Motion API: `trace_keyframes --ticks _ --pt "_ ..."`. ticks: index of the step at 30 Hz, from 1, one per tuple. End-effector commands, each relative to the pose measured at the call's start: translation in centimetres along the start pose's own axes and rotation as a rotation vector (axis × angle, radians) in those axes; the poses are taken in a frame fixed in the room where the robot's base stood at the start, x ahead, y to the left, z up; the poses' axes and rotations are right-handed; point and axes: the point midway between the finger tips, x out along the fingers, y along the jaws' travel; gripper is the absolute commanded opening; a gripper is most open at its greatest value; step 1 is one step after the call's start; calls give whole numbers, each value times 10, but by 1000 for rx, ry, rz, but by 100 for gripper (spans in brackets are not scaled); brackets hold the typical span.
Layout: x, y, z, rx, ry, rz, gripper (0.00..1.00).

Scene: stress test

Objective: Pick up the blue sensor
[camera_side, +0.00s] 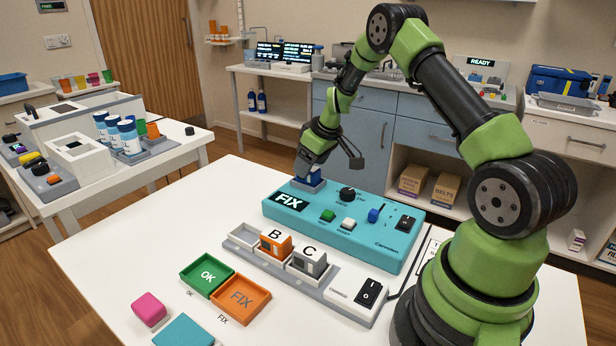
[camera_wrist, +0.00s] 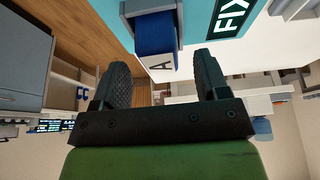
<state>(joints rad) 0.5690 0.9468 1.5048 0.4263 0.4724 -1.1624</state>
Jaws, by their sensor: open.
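The blue sensor (camera_side: 312,176) sits in a grey holder at the back left corner of the teal console (camera_side: 390,236). In the wrist view the blue sensor (camera_wrist: 155,34) shows a pale face marked "A", close ahead of the fingertips. My gripper (camera_side: 309,166) is right above and beside the sensor in the side view and partly hides it. In the wrist view my gripper (camera_wrist: 162,62) is open, its two dark fingers spread wide with the sensor lined up between them. I cannot tell whether either finger touches it.
A grey rack (camera_side: 335,292) in front of the console holds an orange block B (camera_side: 275,243) and a grey block C (camera_side: 309,260); its left slot is empty. Green OK (camera_side: 207,275) and orange FIX (camera_side: 240,298) trays and a pink block (camera_side: 149,309) lie nearer the front.

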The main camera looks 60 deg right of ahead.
Motion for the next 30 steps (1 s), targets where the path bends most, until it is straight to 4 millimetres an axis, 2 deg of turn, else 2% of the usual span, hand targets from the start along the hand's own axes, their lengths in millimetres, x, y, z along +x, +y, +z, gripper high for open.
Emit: trace_keyframes --ticks 1,5,13,20,23,30 --pt "8 0 0 0 -2 -1 68" --pt "21 0 0 0 -2 0 68" --pt "23 0 0 0 -1 1 68" --pt "23 0 0 0 -1 1 15" --pt "23 0 0 0 0 2 8" --pt "17 0 -3 -1 2 2 8"
